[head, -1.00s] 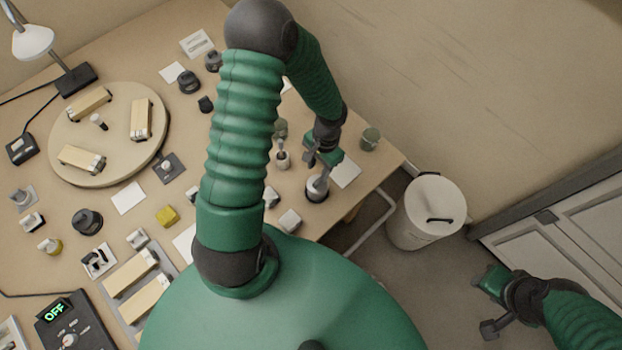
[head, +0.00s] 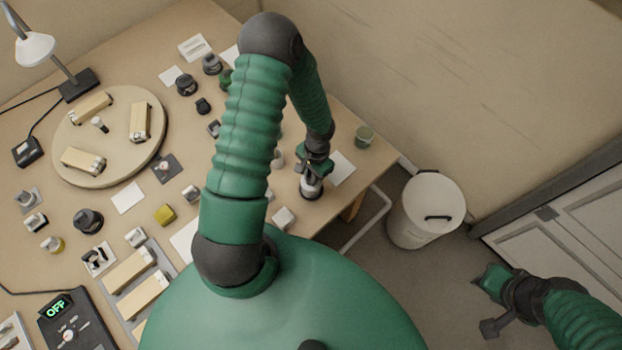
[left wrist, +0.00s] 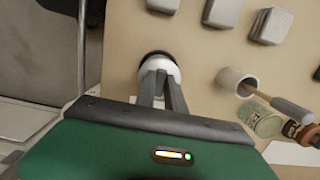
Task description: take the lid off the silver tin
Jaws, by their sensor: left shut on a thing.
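The silver tin (head: 311,190) stands near the front right edge of the bench, by a white card. My left gripper (head: 311,176) is directly above it, pointing down. In the left wrist view the two fingers of the left gripper (left wrist: 163,80) are close together at the pale, round top of the tin (left wrist: 158,64), with a dark rim behind it. The gripper is shut on the lid; the fingers hide most of its grip part. I cannot tell whether the lid is seated or raised. My right gripper (head: 493,303) hangs over the floor at the right, away from the bench.
A green can (head: 364,137) stands right of the tin. In the left wrist view a white cup (left wrist: 237,81) holding a handled tool is close by. A white bin (head: 428,210) stands on the floor beyond the bench edge. A round turntable (head: 110,167) is far left.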

